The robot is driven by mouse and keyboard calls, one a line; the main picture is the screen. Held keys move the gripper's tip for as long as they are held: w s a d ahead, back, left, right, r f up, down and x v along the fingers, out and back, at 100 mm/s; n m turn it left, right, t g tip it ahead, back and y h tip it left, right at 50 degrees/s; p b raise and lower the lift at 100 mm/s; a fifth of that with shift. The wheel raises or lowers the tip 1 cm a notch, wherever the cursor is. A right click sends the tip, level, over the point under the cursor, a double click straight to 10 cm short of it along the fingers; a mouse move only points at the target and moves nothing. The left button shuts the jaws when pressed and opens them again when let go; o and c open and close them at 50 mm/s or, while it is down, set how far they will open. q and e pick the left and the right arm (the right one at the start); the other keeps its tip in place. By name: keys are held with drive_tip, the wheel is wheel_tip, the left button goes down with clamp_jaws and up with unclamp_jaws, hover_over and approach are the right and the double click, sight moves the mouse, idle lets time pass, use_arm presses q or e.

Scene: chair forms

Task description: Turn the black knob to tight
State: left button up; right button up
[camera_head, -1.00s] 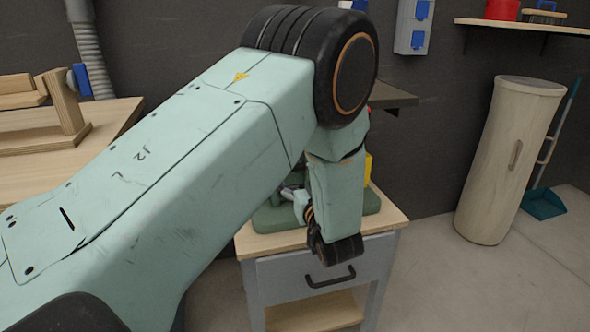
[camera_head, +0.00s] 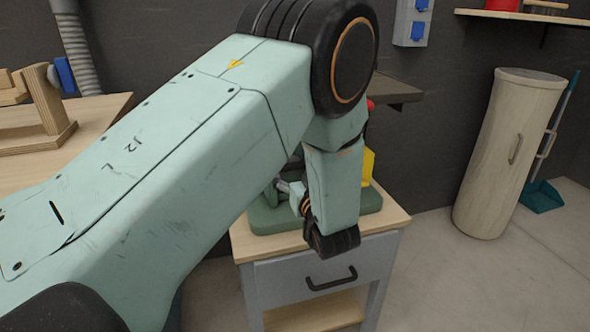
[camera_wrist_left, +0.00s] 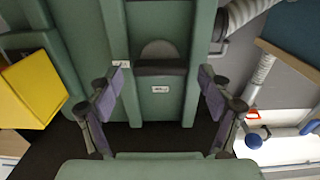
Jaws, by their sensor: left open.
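A green machine (camera_head: 262,218) stands on a small wooden-topped cabinet; my left arm hides much of it in the head view. In the left wrist view, a green housing (camera_wrist_left: 140,18) with small white labels faces the camera. A dark bar with a half-round grey part (camera_wrist_left: 160,68) sits on it; I cannot tell for sure whether this is the black knob. My left gripper (camera_wrist_left: 162,78) is open, one finger on each side of that dark part, with nothing between the fingers. Its grey fingers show only partly in the head view (camera_head: 290,188). My right gripper is out of view.
The cabinet (camera_head: 390,218) has a grey drawer with a black handle (camera_head: 331,279). A yellow block-like part (camera_wrist_left: 38,88) is at the left of the wrist view. A wooden bench (camera_head: 100,120) stands at left.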

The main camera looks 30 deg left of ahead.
use_arm(q)
drive_tip(key=shift+s+r, duration=0.15)
drive_tip(key=shift+s, duration=0.05)
drive_tip(key=shift+c, duration=0.9)
drive_tip(key=shift+w+f, duration=0.2)
drive_tip(key=shift+f, duration=0.05)
drive_tip(key=c, duration=0.3)
drive_tip(key=shift+r, duration=0.1)
drive_tip(key=c, duration=0.7)
